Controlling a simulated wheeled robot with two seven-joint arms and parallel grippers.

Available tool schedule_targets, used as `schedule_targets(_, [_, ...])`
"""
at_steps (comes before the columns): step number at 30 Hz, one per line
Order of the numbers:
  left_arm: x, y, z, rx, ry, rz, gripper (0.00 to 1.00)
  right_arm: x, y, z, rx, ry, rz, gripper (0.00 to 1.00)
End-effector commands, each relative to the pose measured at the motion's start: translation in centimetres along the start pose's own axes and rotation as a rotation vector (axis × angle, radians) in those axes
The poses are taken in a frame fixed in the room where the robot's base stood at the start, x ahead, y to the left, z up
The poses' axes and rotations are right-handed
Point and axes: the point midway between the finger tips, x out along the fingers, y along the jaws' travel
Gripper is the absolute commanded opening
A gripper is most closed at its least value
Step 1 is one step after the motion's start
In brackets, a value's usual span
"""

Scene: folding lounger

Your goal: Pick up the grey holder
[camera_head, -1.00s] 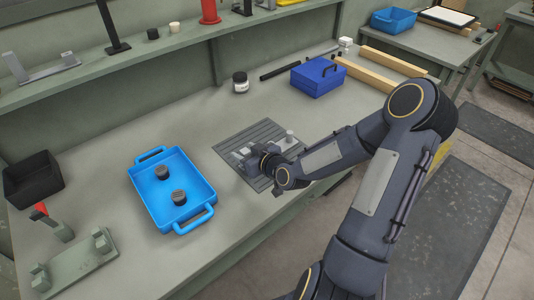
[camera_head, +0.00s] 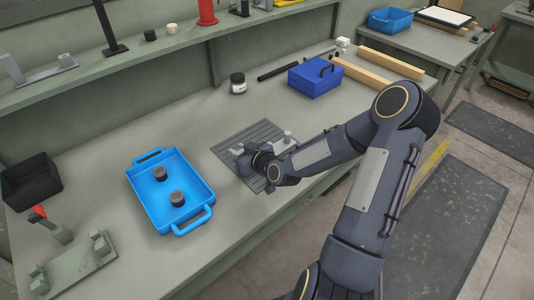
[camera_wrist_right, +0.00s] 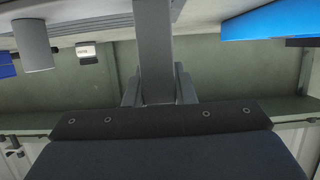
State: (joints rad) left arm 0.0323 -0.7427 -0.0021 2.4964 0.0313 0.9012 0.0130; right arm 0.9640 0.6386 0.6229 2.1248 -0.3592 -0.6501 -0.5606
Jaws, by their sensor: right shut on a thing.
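The ribbed grey mat (camera_head: 228,136) lies mid-bench. A light grey piece with a short upright post (camera_head: 287,136), which looks like the grey holder, is at the mat and partly hidden behind my right wrist. My right gripper (camera_head: 246,161) is low over the mat, its fingers mostly hidden in the head view. In the right wrist view, the gripper (camera_wrist_right: 158,92) is shut on a grey bar (camera_wrist_right: 154,45), seemingly part of the holder. A grey cylinder (camera_wrist_right: 33,45) hangs in view to its left. I cannot tell whether the holder touches the mat. My left gripper is not in view.
A blue tray (camera_head: 145,197) with two dark round pieces stands left of the mat. A blue box (camera_head: 315,82), a jar (camera_head: 238,83) and wooden beams (camera_head: 390,62) lie behind. A grey-green fixture (camera_head: 75,266) and black bin (camera_head: 32,180) are at left.

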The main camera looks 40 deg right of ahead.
Motion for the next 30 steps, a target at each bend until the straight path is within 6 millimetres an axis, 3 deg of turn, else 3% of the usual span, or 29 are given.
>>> schedule_targets(16, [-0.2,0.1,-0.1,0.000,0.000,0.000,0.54,-0.1,0.0,-0.3,-0.002,0.001,0.000,0.00])
schedule_targets(30, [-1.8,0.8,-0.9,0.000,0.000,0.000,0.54,-1.2,0.0,-3.4,-0.002,0.001,0.001,0.00])
